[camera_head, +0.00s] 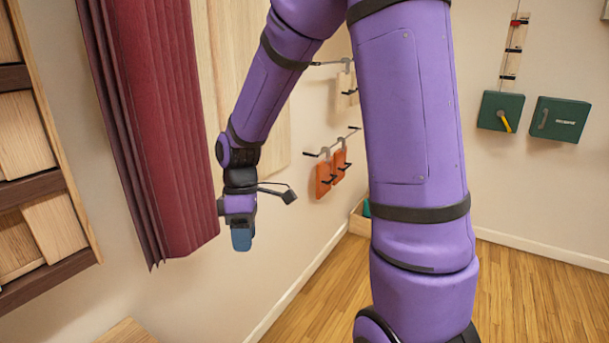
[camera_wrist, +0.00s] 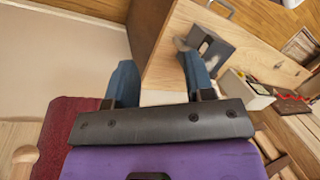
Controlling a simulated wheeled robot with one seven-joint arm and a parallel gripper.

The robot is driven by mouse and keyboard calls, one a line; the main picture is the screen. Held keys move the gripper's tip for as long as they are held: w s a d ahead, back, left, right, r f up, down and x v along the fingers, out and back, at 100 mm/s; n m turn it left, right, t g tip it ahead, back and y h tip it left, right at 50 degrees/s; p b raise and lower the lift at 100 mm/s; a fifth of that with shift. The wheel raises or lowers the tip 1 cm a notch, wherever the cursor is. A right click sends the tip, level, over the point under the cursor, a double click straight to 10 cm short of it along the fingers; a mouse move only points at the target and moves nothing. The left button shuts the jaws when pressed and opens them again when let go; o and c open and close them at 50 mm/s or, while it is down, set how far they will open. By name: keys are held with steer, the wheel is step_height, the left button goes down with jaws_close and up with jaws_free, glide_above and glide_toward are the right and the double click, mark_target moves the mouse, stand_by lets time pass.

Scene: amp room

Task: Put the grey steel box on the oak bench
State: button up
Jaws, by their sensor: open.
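My gripper (camera_head: 241,240) hangs at the end of my arm, left of centre in the head view, beside the dark red curtain. In the wrist view my gripper (camera_wrist: 158,68) has its two blue fingers spread, with nothing between them. A grey box (camera_wrist: 212,48) with a dark opening is just beyond the right finger, which partly hides it. It is on or over a light wood surface (camera_wrist: 248,55); I cannot tell whether this is the oak bench. A corner of light wood (camera_head: 128,332) shows at the bottom of the head view. The grey box is not visible there.
A whitish box (camera_wrist: 248,92) and a dark red tray-like thing (camera_wrist: 294,103) lie right of the grey box. A dark red curtain (camera_head: 150,120) and wooden wall panels (camera_head: 28,135) stand left. Orange pieces (camera_head: 332,172) hang on the wall. Floor (camera_head: 530,285) at right is clear.

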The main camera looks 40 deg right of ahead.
steer(key=s+d+r+m+t+h, duration=0.1)
steer(key=s+r+m+t, duration=0.7)
steer(key=s+r, duration=0.9)
steer(key=shift+d+r+m+h, duration=0.3)
steer(key=shift+r+m+h, duration=0.1)
steer(key=shift+r+m, duration=0.65)
steer(key=shift+w+a+f, duration=0.1)
